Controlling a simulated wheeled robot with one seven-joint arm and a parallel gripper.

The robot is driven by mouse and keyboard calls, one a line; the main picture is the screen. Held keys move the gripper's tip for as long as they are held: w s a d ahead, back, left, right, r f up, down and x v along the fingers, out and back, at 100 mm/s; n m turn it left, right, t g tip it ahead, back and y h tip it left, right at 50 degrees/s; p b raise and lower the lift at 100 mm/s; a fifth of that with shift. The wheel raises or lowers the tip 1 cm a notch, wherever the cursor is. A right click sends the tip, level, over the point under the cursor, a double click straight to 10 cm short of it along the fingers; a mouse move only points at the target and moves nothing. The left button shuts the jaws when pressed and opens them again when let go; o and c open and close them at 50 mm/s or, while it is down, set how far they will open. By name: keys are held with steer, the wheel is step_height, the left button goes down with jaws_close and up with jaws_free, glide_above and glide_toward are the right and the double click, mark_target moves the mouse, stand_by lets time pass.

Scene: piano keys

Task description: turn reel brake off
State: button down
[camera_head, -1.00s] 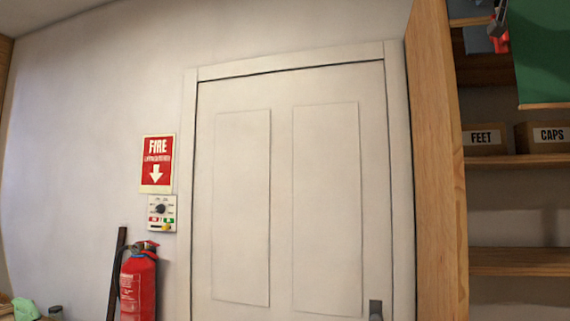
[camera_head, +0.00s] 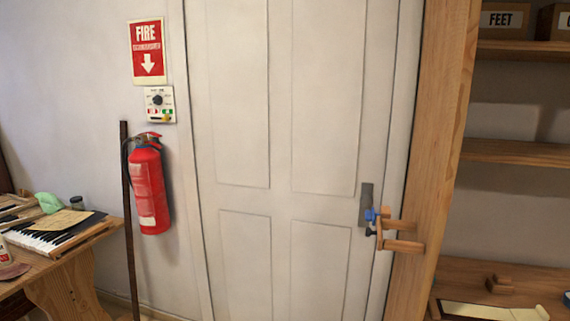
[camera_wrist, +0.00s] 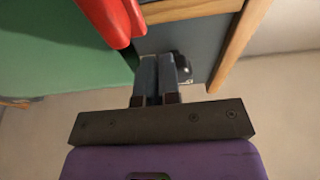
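No part is readable as "reel brake". A small white wall panel (camera_head: 160,104) in the head view has a dark round knob (camera_head: 158,100), red and green marks below it and a small yellow part at its bottom. Its lettering is too small to read. A blue fitting with a dark end (camera_head: 371,215) sits by the door handle, at a wooden bracket; I cannot tell what it is. My gripper (camera_wrist: 160,62) shows only in the wrist view, its two fingers together with nothing visible between them. A grey panel (camera_wrist: 205,48) lies beyond the fingertips.
A red rounded object (camera_wrist: 112,18) and a green surface (camera_wrist: 50,45) are close to my gripper at left. A wooden edge (camera_wrist: 240,45) is at right. The head view shows a fire extinguisher (camera_head: 150,190), a closed door (camera_head: 280,200), a table with piano keys (camera_head: 45,240) and shelves (camera_head: 515,150).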

steer(key=shift+w+d+f, duration=0.2)
steer(key=shift+w+f, duration=0.15)
steer(key=shift+f, duration=0.3)
steer(key=s+a, duration=0.1)
steer(key=s, duration=0.5)
steer(key=shift+a+r, duration=0.2)
steer(key=shift+a, duration=0.2)
steer(key=shift+w, duration=0.1)
steer(key=s+a+f+n+g+y, duration=0.1)
steer(key=a+f+g+y, duration=0.2)
steer(key=f, duration=1.4)
steer(key=s+a+f+n+g+y, duration=0.15)
steer(key=a+f+g, duration=0.3)
steer(key=f, duration=1.15)
steer(key=s+a+f+g, duration=0.1)
steer(key=s+f, duration=0.3)
steer(key=f, duration=0.5)
steer(key=s+a+f+g+y, duration=0.1)
steer(key=s+f+g, duration=0.3)
steer(key=f, duration=0.6)
steer(key=s+a+f+g, duration=0.1)
steer(key=s+f+g, duration=0.1)
steer(key=s+f, duration=0.3)
step_height(320, 180, down, 4)
steer(key=shift+a+f+n, duration=0.2)
steer(key=shift+a+n, duration=0.15)
steer(key=shift+a, duration=0.05)
steer(key=shift+w+g, duration=0.1)
steer(key=shift+g, duration=0.15)
